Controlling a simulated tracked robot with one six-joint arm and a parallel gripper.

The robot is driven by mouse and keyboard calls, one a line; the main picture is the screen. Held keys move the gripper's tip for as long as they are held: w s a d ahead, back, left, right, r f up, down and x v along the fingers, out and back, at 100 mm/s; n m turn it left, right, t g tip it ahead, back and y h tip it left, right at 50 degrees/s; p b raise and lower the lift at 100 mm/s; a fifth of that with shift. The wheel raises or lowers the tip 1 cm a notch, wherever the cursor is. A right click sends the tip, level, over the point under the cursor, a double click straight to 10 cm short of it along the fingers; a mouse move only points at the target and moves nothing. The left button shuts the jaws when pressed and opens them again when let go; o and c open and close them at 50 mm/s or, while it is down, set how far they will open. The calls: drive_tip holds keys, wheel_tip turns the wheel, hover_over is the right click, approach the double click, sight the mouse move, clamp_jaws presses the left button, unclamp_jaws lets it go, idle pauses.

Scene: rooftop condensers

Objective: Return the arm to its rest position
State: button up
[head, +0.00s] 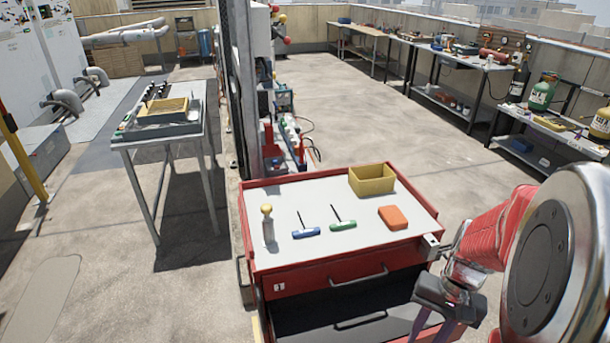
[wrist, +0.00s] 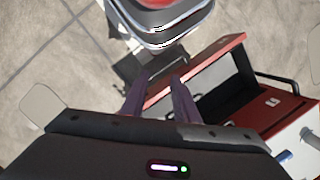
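My arm reaches in from the right in the head view, with a red link (head: 495,232) and a large round grey joint close to the camera. My gripper (head: 432,328) is low at the right front corner of the red tool cabinet (head: 318,277), its purple fingers running down to the bottom edge of the picture. In the wrist view the two fingers of my gripper (wrist: 161,78) stand apart, and I see nothing held between them. They appear close to the open drawer's red edge (wrist: 190,75); whether they touch it I cannot tell.
The cabinet's lower drawer (head: 335,312) is open, with a dark inside. On the cabinet top are a yellow bin (head: 371,180), an orange block (head: 393,217), blue- and green-handled tools (head: 343,225) and a yellow-topped bottle (head: 268,225). A table (head: 160,138) stands left; open floor lies behind.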

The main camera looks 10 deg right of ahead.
drive_tip(key=w+a+r+n+t+h, duration=0.2)
drive_tip(key=a+r+n+t, duration=0.4)
drive_tip(key=a+r, duration=1.1)
drive_tip(key=shift+w+a+r+n, duration=0.15)
drive_tip(key=shift+w+a+n, duration=0.3)
drive_tip(key=shift+n, duration=0.65)
